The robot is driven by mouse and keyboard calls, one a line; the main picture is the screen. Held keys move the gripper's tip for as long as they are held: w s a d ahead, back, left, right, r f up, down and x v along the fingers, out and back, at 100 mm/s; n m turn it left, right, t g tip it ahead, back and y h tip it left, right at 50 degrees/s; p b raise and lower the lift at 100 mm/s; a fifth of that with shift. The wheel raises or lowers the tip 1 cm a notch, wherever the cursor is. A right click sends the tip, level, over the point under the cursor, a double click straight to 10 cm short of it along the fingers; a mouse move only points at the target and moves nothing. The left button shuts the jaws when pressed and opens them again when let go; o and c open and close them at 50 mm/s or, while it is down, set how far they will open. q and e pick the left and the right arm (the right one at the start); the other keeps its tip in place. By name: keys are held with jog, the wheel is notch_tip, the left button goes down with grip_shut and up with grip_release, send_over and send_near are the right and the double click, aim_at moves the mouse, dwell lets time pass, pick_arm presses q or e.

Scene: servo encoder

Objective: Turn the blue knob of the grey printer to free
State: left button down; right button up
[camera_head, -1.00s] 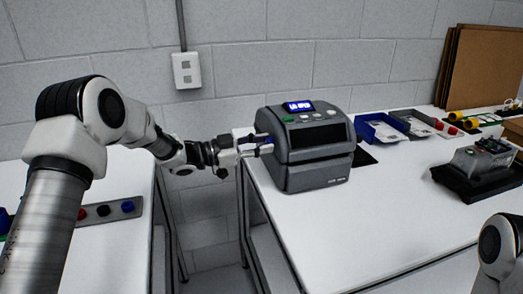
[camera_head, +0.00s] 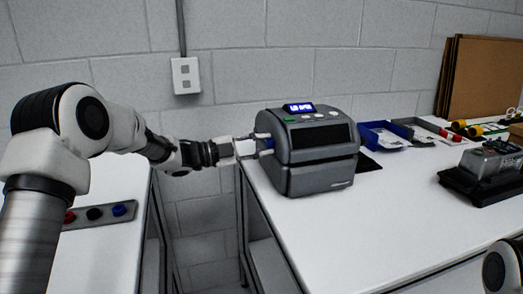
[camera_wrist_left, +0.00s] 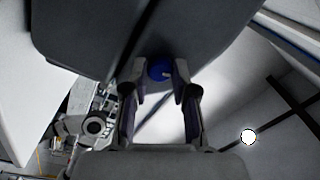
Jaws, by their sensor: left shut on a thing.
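The grey printer (camera_head: 318,178) stands on the white table, its small blue display lit on top. The blue knob is on its left side; in the left wrist view the knob (camera_wrist_left: 159,69) shows between my fingertips, with a small pale mark on its face. My left gripper (camera_head: 258,144) reaches in from the left at the printer's side and is shut on the blue knob. The fingers partly hide the knob in the head view. My right gripper is out of view.
A panel with red, black and blue buttons (camera_head: 95,214) lies on the left table. A gap separates the tables. Right of the printer are a blue bin (camera_head: 383,136), a grey bin (camera_head: 415,131) and a black-based device (camera_head: 484,172). The table's front is clear.

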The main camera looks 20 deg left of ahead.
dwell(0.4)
pick_arm(q)
jog(key=c, duration=0.9)
grip_release()
jog(key=shift+w, duration=0.1)
jog(key=v, duration=1.2)
jog(key=shift+f, duration=0.15)
